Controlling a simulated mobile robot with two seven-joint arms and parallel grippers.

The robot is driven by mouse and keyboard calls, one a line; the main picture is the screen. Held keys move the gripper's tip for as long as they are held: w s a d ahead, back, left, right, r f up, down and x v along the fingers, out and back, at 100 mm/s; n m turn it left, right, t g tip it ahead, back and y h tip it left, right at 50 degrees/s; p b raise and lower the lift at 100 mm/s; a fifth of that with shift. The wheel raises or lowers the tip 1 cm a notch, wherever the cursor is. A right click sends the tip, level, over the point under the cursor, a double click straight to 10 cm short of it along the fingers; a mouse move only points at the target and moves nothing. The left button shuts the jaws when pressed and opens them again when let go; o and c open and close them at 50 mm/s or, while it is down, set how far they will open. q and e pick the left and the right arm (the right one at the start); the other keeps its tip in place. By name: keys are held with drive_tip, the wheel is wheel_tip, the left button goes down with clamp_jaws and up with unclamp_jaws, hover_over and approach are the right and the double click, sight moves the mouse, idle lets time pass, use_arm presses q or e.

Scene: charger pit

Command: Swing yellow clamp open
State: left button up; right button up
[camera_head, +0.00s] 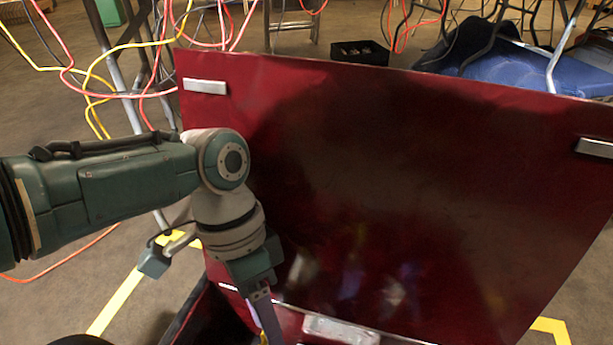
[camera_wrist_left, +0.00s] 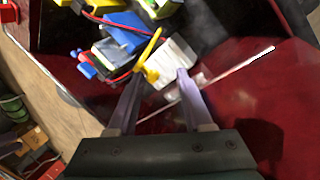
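The yellow clamp (camera_wrist_left: 152,55) shows in the left wrist view as a slim yellow piece with a rounded lower end, just beyond my left fingertips. My left gripper (camera_wrist_left: 158,77) is open, its two fingers apart. The clamp's lower end lies between the fingertips in the picture, closer to the left finger; I cannot tell if they touch. In the head view my left gripper (camera_head: 266,322) points down into the red case at the bottom edge, and the clamp cannot be made out there. My right gripper is not in view.
The large dark red lid (camera_head: 420,190) stands open behind my left arm. Inside the case are a white block (camera_wrist_left: 172,62), a blue part (camera_wrist_left: 124,35) and red and black cables. Cables and metal legs stand behind; a blue cushion-like thing (camera_head: 530,65) lies at the back right.

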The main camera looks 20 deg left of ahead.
use_arm(q)
drive_tip(key=p+v, duration=0.5)
drive_tip(key=v, duration=0.4)
drive_tip(key=shift+r, duration=0.35)
drive_tip(key=shift+w+a, duration=0.1)
